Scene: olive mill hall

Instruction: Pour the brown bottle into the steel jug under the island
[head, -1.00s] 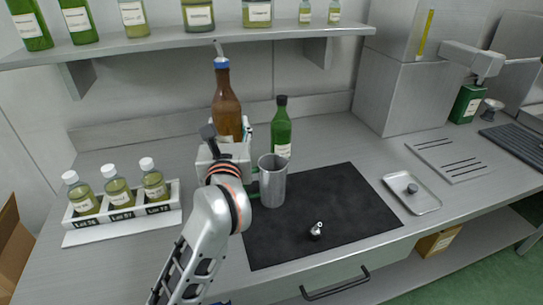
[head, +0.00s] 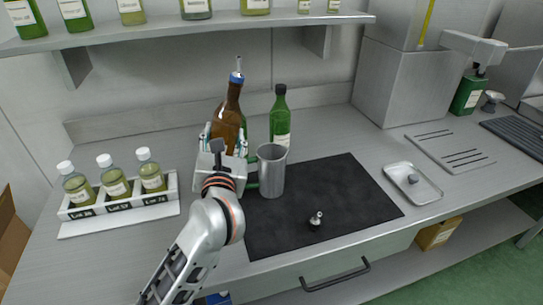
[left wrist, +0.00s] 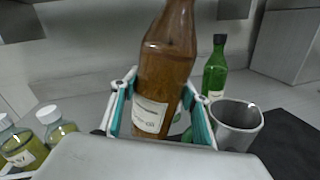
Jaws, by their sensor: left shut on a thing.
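The brown bottle (head: 229,112) has a blue collar and a thin metal spout at its top. My left gripper (head: 223,150) is shut around its lower body. The bottle leans slightly right in the head view; its labelled side faces the left wrist camera (left wrist: 165,75). The steel jug (head: 271,172) stands upright on the black mat, just right of the gripper, its open mouth up; it also shows in the left wrist view (left wrist: 236,122). The spout is above and left of the jug mouth. My right gripper is not in view.
A green bottle (head: 280,118) stands close behind the jug. A small dark stopper-like piece (head: 315,220) lies on the black mat (head: 350,200). A rack with three small bottles (head: 118,209) is at left, a small steel tray (head: 427,190) at right. A shelf (head: 150,38) with bottles hangs above.

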